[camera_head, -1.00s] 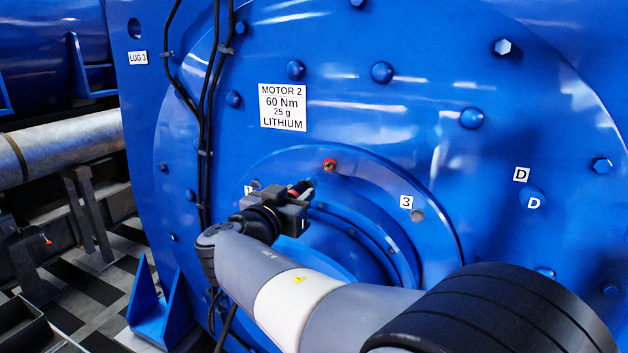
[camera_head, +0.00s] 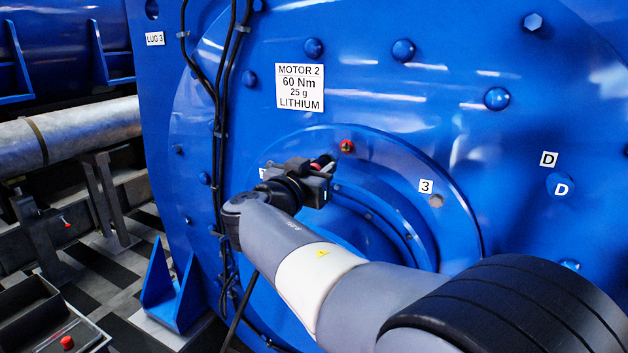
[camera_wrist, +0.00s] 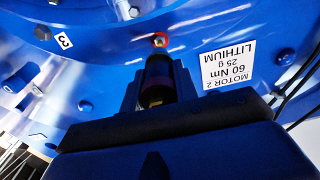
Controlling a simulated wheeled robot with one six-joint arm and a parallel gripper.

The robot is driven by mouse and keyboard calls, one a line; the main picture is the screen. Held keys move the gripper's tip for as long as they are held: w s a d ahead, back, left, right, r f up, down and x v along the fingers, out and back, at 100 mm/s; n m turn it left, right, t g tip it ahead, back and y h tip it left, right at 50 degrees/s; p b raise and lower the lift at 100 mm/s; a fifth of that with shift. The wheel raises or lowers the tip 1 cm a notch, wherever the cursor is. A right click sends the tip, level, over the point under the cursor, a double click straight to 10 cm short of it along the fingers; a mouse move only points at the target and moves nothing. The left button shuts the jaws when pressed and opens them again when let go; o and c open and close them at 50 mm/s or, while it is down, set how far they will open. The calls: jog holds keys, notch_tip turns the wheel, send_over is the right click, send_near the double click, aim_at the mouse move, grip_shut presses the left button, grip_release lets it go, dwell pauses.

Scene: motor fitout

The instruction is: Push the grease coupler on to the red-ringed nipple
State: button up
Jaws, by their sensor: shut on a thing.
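The red-ringed nipple (camera_head: 346,146) sits on the upper rim of the round blue bearing cover, below the motor label. It also shows in the wrist view (camera_wrist: 160,40), just beyond the coupler's tip. My gripper (camera_head: 318,168) is shut on the grease coupler (camera_wrist: 158,80), a dark cylinder with a brassy part near the jaws. In the head view only a small red and dark part of the coupler (camera_head: 322,163) shows; the rest is hidden by the jaws. The coupler points toward the nipple, with a short gap seeming to remain between them.
The white label (camera_head: 300,87) reads MOTOR 2, 60 Nm, 25 g, LITHIUM. Black cables (camera_head: 222,130) run down the left of the motor face. Bolt heads (camera_head: 403,51) stand out from it.

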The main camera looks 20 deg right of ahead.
aim_at(333, 154)
jog(key=shift+b+x, duration=0.65)
jog(key=shift+x, duration=1.2)
jog(key=shift+b, duration=2.05)
jog(key=shift+b+x, duration=0.8)
jog(key=shift+x, duration=0.75)
jog(key=o, duration=1.1)
jog(key=b+v, duration=0.2)
jog(key=v, duration=0.8)
jog(key=shift+s+a, duration=0.25)
jog(key=shift+a, duration=0.05)
